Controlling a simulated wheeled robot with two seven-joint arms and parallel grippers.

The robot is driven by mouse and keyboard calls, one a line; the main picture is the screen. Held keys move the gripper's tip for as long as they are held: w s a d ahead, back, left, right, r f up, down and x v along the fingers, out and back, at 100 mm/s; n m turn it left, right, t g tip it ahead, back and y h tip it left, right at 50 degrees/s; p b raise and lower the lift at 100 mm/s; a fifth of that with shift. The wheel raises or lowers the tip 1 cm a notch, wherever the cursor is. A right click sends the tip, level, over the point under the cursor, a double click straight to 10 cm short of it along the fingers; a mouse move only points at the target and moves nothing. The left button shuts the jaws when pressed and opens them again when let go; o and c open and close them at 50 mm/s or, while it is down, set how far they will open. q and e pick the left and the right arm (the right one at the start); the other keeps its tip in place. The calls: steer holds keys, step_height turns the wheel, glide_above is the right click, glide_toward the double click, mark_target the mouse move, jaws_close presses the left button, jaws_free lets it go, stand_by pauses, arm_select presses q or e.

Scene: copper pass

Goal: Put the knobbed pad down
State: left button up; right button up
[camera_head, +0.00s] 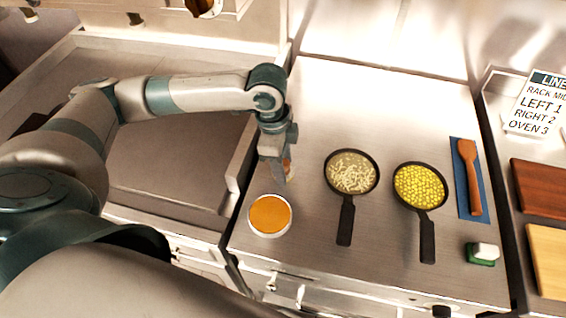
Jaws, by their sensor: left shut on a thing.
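My left gripper (281,172) points down over the left part of the steel counter. It is shut on a small, pale orange-brown thing (289,168), mostly hidden by the fingers; I cannot tell for sure what it is or whether it touches the counter. A green pad with a white block-like top (482,254) rests on the counter at the front right, well away from this gripper. I cannot tell whether it is the knobbed pad. My right gripper is not in view.
A white round bowl with orange contents (270,215) stands just in front of my left gripper. Bare counter lies behind the pans.

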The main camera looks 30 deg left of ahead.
arm_select(q)
steer(key=o, duration=1.1)
steer(key=shift+o, duration=0.2)
steer(key=shift+r, duration=0.4)
steer(key=r, duration=0.3)
steer(key=a+r+b, duration=0.1)
steer(key=r, duration=0.2)
steer(key=r+b, duration=0.1)
steer(key=r, duration=0.3)
steer(key=shift+s+a, duration=0.15)
steer(key=shift+r, duration=0.65)
